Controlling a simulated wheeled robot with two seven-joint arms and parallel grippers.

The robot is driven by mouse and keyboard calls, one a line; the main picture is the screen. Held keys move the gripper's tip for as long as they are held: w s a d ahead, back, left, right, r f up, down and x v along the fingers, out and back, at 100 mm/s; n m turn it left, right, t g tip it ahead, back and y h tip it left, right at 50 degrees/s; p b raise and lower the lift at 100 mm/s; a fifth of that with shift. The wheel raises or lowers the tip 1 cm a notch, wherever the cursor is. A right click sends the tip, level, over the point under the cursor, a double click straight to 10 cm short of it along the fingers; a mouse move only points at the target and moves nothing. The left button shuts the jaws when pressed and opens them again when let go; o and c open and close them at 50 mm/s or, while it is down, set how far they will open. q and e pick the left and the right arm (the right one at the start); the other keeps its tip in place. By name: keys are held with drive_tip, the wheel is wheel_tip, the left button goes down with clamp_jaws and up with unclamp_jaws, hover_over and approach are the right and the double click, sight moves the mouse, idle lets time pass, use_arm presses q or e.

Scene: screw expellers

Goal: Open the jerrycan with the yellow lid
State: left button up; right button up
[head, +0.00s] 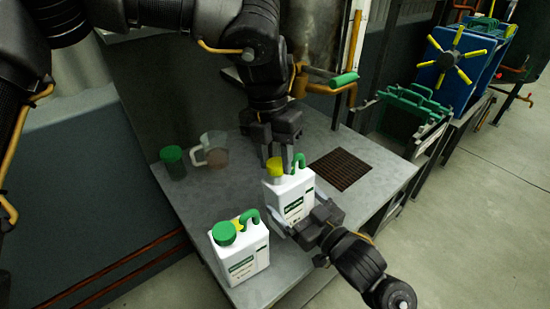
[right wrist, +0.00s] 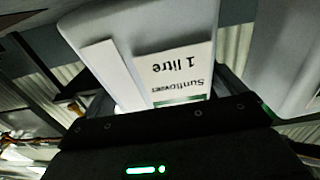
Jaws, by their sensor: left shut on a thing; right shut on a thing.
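The white jerrycan (head: 294,193) with the yellow lid (head: 275,166) and a green handle (head: 299,160) stands upright on the grey table. My left gripper (head: 276,158) reaches down from above and is shut on the yellow lid, its fingers partly hiding it. My right gripper (head: 297,222) is shut on the lower body of the same jerrycan from the front right. In the right wrist view the jerrycan (right wrist: 110,45) fills the middle, with its label upside down reading "Sunflower 1 litre".
A second white jerrycan (head: 240,262) with a green lid (head: 224,232) stands to the front left. A green-lidded jar (head: 173,163) and a clear jug (head: 212,150) stand at the back left. A brown grate (head: 341,169) lies in the table (head: 205,205) to the right.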

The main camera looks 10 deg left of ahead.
sight(275, 163)
use_arm(q)
drive_tip(key=shift+w+a+r, duration=0.1)
drive_tip(key=shift+r, duration=0.9)
drive_tip(key=shift+w+a+r, duration=0.1)
drive_tip(key=shift+r, duration=0.9)
use_arm(e)
drive_tip(key=o, duration=1.5)
drive_tip(key=v, duration=1.2)
